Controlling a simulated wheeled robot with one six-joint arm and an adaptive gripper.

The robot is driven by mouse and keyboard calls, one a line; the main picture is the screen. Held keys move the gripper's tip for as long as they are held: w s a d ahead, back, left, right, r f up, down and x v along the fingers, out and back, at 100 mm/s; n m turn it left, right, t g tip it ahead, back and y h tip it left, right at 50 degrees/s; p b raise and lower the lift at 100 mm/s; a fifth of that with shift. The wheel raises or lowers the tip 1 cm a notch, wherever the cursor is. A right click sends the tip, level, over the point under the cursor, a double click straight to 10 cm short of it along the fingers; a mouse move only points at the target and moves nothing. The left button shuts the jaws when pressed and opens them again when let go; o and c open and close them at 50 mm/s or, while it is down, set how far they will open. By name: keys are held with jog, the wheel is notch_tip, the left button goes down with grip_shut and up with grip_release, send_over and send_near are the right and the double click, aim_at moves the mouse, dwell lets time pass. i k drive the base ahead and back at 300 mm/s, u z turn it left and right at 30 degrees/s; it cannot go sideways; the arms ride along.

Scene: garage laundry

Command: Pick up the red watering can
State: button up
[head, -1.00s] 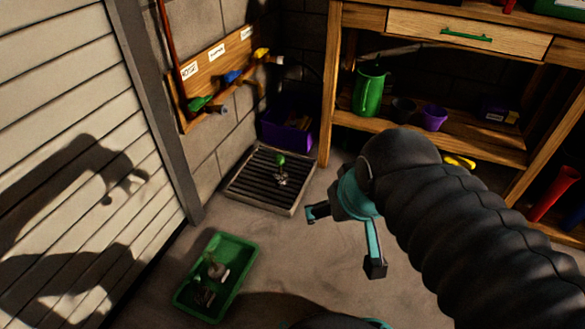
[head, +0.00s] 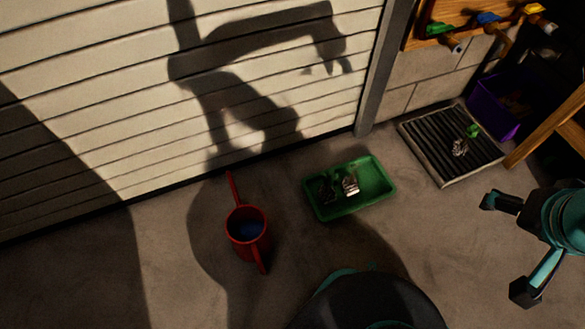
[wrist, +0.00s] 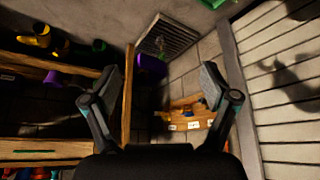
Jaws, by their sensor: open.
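The red watering can (head: 247,231) stands on the concrete floor in the head view, left of the green tray. It is seen from above, with a bluish inside. One thin red part points up toward the slatted door and another points down toward the front. My gripper (head: 503,247) is at the right edge of the head view, open and empty, well away from the can. In the wrist view my gripper (wrist: 165,83) also shows with its fingers spread wide and nothing between them. The can is not seen in the wrist view.
A green tray (head: 387,186) with small metal items lies right of the can. A floor drain grate (head: 428,160) holds a small green-topped metal item. A purple bin (head: 490,115) stands behind it. The slatted door (head: 120,120) closes off the back left. Floor around the can is clear.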

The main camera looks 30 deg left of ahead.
aim_at(246, 225)
jog(key=u, duration=2.35)
